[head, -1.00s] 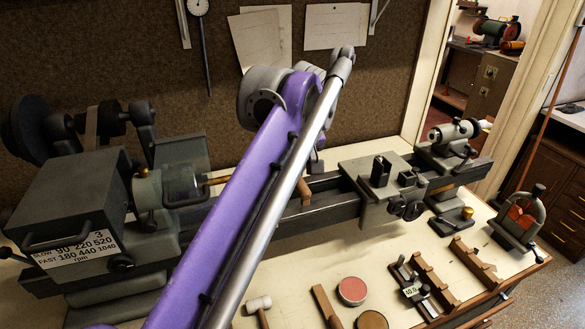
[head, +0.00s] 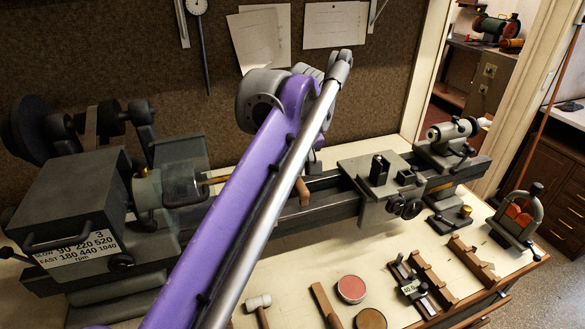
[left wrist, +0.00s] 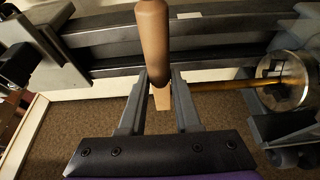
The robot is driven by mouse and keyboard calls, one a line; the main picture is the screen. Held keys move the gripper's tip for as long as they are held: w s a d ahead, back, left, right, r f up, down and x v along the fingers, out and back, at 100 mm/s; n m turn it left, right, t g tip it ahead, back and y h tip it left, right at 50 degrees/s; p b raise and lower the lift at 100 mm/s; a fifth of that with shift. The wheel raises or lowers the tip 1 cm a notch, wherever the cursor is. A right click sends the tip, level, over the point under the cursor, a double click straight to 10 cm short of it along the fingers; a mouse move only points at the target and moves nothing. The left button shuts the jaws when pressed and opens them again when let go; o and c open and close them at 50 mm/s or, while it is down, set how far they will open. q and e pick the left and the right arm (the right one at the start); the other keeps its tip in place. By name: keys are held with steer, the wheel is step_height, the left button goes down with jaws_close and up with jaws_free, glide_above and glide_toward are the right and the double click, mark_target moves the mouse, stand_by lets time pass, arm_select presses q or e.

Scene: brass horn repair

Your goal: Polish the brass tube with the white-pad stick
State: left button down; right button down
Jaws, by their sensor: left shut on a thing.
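The brass tube (head: 216,180) sticks out to the right from the lathe chuck, and my left arm hides its far end in the head view. In the left wrist view the tube (left wrist: 225,86) runs from the chuck (left wrist: 285,82) toward my left gripper (left wrist: 160,82). That gripper is shut on a brown wooden stick (left wrist: 153,38), whose thick handle points up in the picture. A bit of the stick (head: 303,191) shows beside my arm in the head view. Its white pad cannot be made out. I cannot tell whether stick and tube touch. My right gripper is out of view.
The lathe headstock (head: 78,202) is at left, the carriage (head: 378,180) and tailstock (head: 452,142) at right. On the bench lie a mallet (head: 258,302), a red tin (head: 351,289), wooden blocks (head: 471,258) and a small gauge (head: 411,287). A clamp-like stand (head: 519,217) is at the bench's right end.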

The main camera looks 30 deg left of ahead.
mark_target(296, 176)
arm_select(q)
steer(key=shift+w+d, duration=0.1)
steer(key=shift+w, duration=0.05)
stand_by(0.4)
steer(key=shift+s+f+p, duration=0.1)
steer(key=shift+s+p, duration=0.1)
steer(key=shift+p, duration=0.2)
stand_by(0.3)
steer(key=shift+w+p, duration=0.2)
steer(key=shift+p, duration=0.1)
stand_by(0.4)
steer(key=shift+s, duration=0.2)
stand_by(0.3)
steer(key=shift+s+d+r+p, duration=1.2)
steer(key=shift+d+r, duration=0.2)
steer(key=shift+r, duration=0.15)
steer(key=shift+a, duration=0.1)
